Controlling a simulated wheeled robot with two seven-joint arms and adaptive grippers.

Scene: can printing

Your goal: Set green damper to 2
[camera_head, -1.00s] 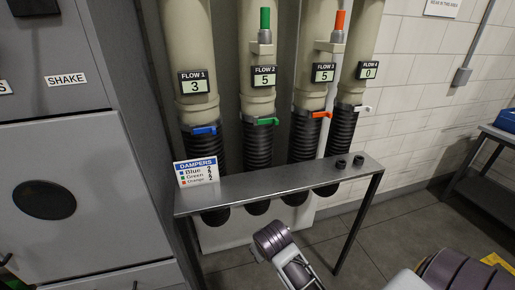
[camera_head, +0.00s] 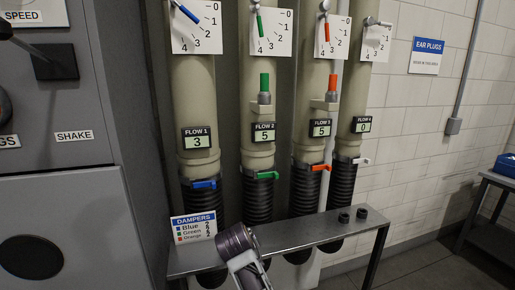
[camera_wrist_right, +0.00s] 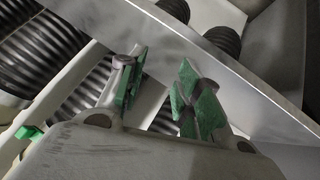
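In the head view, the second pipe has a white dial plate (camera_head: 279,46) marked 0 to 4. Its green pointer (camera_head: 260,26) hangs nearly straight down, toward 4. The same pipe has an upright green handle (camera_head: 264,81), a FLOW 2 display (camera_head: 264,133) reading 5, and a green lever (camera_head: 267,175) at its lower collar. In the right wrist view, my right gripper (camera_wrist_right: 160,84) is open and empty, its green-padded fingers apart in front of the metal shelf and black hoses. A green piece (camera_wrist_right: 28,132) shows at far left. My left gripper is out of view.
The metal shelf (camera_head: 316,231) stands below the pipes, with a DAMPERS sign (camera_head: 194,227) on its left. Neighbouring pipes have a blue pointer (camera_head: 185,12) and an orange pointer (camera_head: 327,31). A grey cabinet (camera_head: 62,212) stands left.

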